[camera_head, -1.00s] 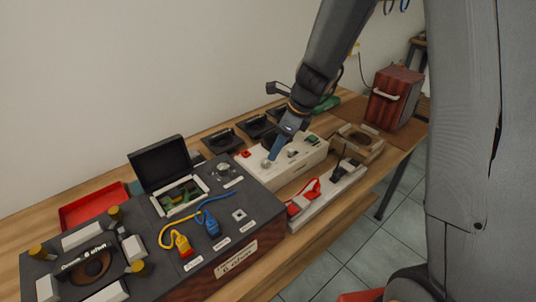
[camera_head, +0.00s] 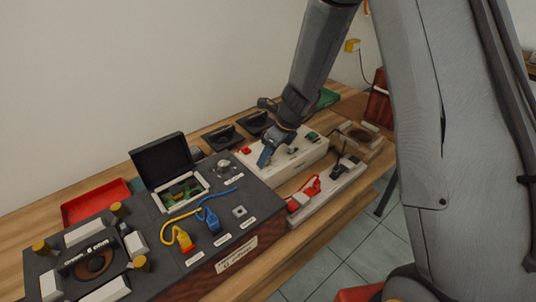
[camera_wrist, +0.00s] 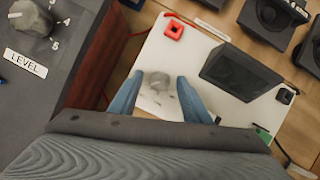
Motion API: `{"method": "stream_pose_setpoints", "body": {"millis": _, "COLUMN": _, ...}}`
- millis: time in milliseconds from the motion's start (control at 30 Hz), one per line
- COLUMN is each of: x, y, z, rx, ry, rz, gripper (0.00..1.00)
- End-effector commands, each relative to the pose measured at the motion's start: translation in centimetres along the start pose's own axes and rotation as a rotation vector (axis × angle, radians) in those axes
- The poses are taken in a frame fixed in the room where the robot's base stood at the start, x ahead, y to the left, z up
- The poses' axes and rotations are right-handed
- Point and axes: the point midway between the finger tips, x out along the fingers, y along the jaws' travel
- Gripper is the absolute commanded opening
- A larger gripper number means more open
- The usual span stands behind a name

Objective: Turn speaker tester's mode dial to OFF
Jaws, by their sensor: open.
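The white tester box (camera_head: 292,158) stands on the bench, right of the black console. In the wrist view its white top (camera_wrist: 165,40) carries a round grey dial (camera_wrist: 157,81). My gripper (camera_wrist: 159,84) is open, with one blue finger on each side of the dial; I cannot tell whether either finger touches it. In the head view my gripper (camera_head: 265,157) reaches down to the left end of the box and hides the dial. The dial's markings and pointer setting are not readable.
The black console (camera_head: 240,193) has a LEVEL knob (camera_wrist: 30,18), which lies left of my gripper. Black speakers (camera_wrist: 269,25) stand behind. A red-clip fixture (camera_head: 325,195) lies in front.

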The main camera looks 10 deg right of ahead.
Motion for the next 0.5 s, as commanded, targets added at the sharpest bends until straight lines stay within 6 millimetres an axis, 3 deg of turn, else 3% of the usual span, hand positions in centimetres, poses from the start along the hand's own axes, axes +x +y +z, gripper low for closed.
{"method": "stream_pose_setpoints", "body": {"millis": 133, "x": -0.02, "y": 0.0, "z": 0.02, "rx": 0.0, "ry": 0.0, "rz": 0.0, "gripper": 0.42}}
{"method": "stream_pose_setpoints", "body": {"millis": 367, "x": -0.04, "y": 0.0, "z": 0.02, "rx": 0.0, "ry": 0.0, "rz": 0.0, "gripper": 0.03}}
{"method": "stream_pose_setpoints", "body": {"millis": 500, "x": -0.05, "y": 0.0, "z": 0.02, "rx": -0.003, "ry": 0.0, "rz": 0.001, "gripper": 0.02}}
